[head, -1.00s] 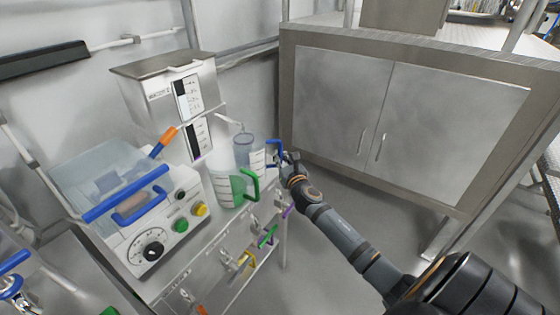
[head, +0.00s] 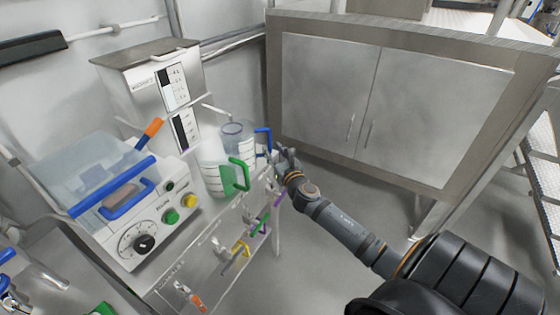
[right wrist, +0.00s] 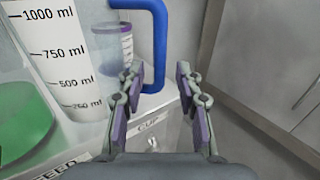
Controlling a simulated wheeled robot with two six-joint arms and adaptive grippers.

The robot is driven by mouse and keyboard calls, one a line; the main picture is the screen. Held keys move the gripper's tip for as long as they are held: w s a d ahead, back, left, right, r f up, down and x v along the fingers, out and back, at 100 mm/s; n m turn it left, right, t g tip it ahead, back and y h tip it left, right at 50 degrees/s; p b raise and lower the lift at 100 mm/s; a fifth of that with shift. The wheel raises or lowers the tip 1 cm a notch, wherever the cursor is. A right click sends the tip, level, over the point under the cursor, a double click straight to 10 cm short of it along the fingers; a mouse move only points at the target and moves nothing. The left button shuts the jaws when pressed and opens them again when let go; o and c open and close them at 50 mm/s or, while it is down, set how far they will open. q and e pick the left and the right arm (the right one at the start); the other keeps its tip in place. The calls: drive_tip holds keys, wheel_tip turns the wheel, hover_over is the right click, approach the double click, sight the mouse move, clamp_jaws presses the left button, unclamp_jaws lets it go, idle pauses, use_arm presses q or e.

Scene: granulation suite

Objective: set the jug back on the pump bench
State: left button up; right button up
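A clear jug with a blue handle (head: 238,146) stands upright on the pump bench (head: 215,262), near its right edge. Its blue handle also shows in the right wrist view (right wrist: 157,45). A jug with a green handle (head: 216,180) stands in front of it, overlapping it in the head view. My right gripper (head: 283,153) is just right of the blue handle. In the right wrist view its purple-padded fingers (right wrist: 160,95) are apart with nothing between them, and the handle is ahead and to the left. My left gripper is not in view.
A pump unit with a dial (head: 143,243) and a tall box (head: 150,85) stand left of the jugs. Coloured hooks or taps (head: 240,246) line the bench front. A steel cabinet (head: 385,110) stands behind to the right, with clear floor between.

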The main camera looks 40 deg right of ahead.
drive_tip(key=v, duration=0.8)
drive_tip(key=s+d+f+m+g, duration=0.2)
drive_tip(key=d+f+m, duration=0.15)
drive_tip(key=f, duration=0.45)
drive_tip(key=s+d+f+m+g+h, duration=0.15)
drive_tip(key=f+m, duration=0.25)
drive_tip(key=f, duration=0.4)
drive_tip(key=s+d+f+m+g, duration=0.3)
drive_tip(key=f+m, duration=0.1)
drive_tip(key=f, duration=0.4)
drive_tip(key=s+a+f+m+g+y, duration=0.15)
drive_tip(key=s+f+m, duration=0.3)
drive_tip(key=f, duration=0.45)
drive_tip(key=s+f+m+g, duration=0.3)
drive_tip(key=s+f, duration=0.3)
drive_tip(key=f, duration=0.2)
drive_tip(key=s+a+f+m+g+y, duration=0.1)
drive_tip(key=s+a+f+m+g, duration=0.1)
drive_tip(key=s+a+f+m, duration=0.5)
drive_tip(key=s+a+f+m+g+y, duration=0.2)
drive_tip(key=s+a+f+m, duration=0.5)
drive_tip(key=s, duration=1)
wheel_tip(320, 180, down, 2)
drive_tip(key=shift+s+a+f+g, duration=0.2)
drive_tip(key=shift+s+a+g, duration=0.2)
drive_tip(key=shift+a+g, duration=0.5)
